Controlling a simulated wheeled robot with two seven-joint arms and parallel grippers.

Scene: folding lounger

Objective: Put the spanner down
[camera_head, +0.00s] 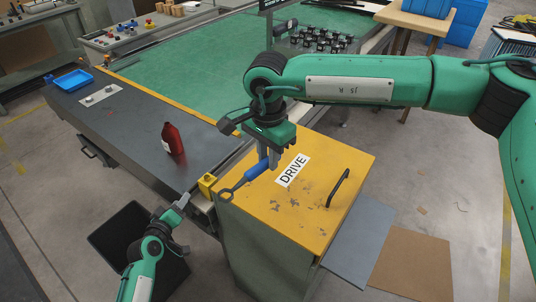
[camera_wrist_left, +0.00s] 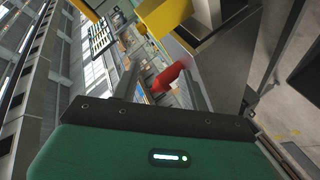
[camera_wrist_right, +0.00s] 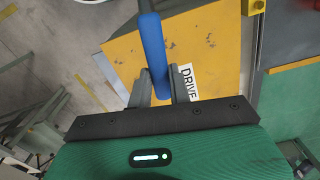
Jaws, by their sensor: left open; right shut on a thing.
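The spanner has a blue handle (camera_head: 257,169) and a grey ring end (camera_head: 226,196). My right gripper (camera_head: 268,160) is shut on the blue handle, over the yellow top of the DRIVE cabinet (camera_head: 310,215). In the right wrist view the blue handle (camera_wrist_right: 153,50) runs between the fingers (camera_wrist_right: 160,90). I cannot tell whether the spanner touches the cabinet top. My left gripper (camera_head: 178,223) is open and empty, low at the left of the cabinet. Its fingers (camera_wrist_left: 160,85) also show in the left wrist view.
A red bottle (camera_head: 173,139) stands on the dark bench edge (camera_head: 135,125). A blue tray (camera_head: 73,80) sits at its far left. A black handle (camera_head: 338,188) rises from the cabinet top. A small yellow box (camera_head: 207,184) is at the cabinet's left corner. The cabinet's front top is mostly clear.

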